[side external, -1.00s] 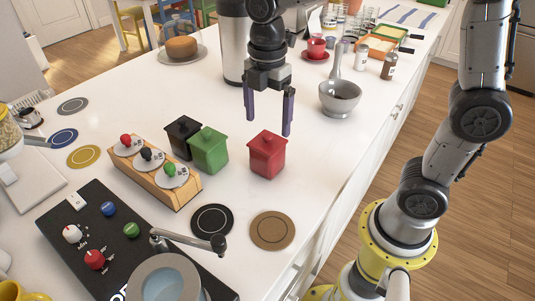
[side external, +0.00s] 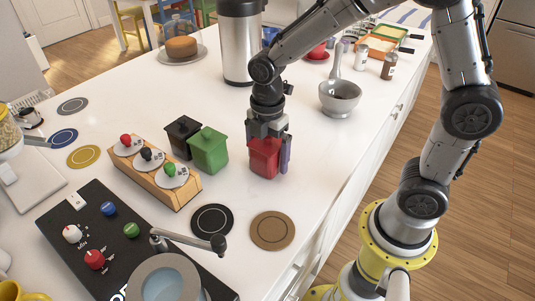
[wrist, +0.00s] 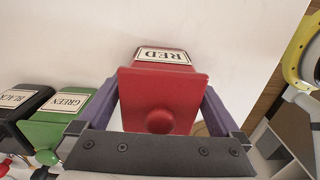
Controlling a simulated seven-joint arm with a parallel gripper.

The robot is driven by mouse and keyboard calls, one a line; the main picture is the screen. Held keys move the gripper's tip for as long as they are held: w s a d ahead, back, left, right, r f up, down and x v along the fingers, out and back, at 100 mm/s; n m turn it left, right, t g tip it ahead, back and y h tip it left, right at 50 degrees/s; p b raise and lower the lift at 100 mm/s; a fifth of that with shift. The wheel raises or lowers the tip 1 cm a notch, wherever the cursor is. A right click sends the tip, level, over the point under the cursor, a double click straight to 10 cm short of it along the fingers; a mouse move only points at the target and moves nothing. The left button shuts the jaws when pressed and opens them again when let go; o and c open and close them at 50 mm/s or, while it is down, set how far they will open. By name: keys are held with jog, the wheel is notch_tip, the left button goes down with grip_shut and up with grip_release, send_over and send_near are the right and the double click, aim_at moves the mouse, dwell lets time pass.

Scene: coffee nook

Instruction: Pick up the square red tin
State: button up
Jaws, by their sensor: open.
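The square red tin (side external: 264,158) stands upright on the white counter. It has a lid with a round knob, and its label reads RED in the wrist view (wrist: 163,92). My gripper (side external: 269,168) is lowered around the tin with its jaws open. One purple finger is on each side of the tin, seen in the wrist view (wrist: 160,112). Whether the fingers touch its sides I cannot tell. The gripper hides the lid's top in the side view.
A green tin (side external: 208,152) and a black tin (side external: 183,137) stand close to the left. Black (side external: 212,220) and brown (side external: 272,230) coasters lie in front. A grey mortar (side external: 339,98) stands behind right.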

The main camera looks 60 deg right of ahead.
jog(key=c, duration=1.3)
jog(key=shift+r, duration=0.1)
jog(key=shift+c, duration=0.2)
jog(key=shift+r, duration=0.1)
